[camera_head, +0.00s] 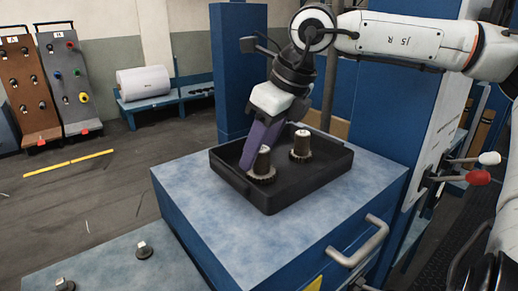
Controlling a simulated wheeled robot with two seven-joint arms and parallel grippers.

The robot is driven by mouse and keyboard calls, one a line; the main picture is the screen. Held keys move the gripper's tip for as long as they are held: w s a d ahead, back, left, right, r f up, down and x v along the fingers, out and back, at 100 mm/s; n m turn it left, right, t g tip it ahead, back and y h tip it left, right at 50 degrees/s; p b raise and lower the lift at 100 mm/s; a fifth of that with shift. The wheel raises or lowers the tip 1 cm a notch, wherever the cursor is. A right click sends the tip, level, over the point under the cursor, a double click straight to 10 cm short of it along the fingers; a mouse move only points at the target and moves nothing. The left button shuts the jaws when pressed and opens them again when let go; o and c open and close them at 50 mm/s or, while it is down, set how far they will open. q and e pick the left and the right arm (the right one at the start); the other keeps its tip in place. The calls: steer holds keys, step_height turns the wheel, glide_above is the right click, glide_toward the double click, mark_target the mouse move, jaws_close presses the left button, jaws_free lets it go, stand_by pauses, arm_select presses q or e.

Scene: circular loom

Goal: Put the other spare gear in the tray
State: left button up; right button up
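The black tray (270,201) sits on the blue cabinet top. Two spare gears stand upright in it, each a dark toothed disc with a brownish post and a pale top. One gear (262,168) is at the front left of the tray, and the other gear (301,149) is farther back and right. My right gripper (252,160) reaches down into the tray with its purple fingers at the front-left gear. The visible finger is close beside that gear's post; whether the fingers grip it is hidden by the angle. My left gripper is out of view.
Two metal pegs (144,250) stand on the lower blue surface at front left. The cabinet has a grey handle (358,247) in front. A blue column (240,70) rises behind the tray. Red and white knobbed levers (478,177) are at right.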

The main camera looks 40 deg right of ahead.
steer(key=shift+o, duration=0.5)
steer(key=a+v, duration=0.1)
steer(key=v, duration=0.9)
steer(key=shift+d+p, duration=0.3)
steer(key=shift+d, duration=0.15)
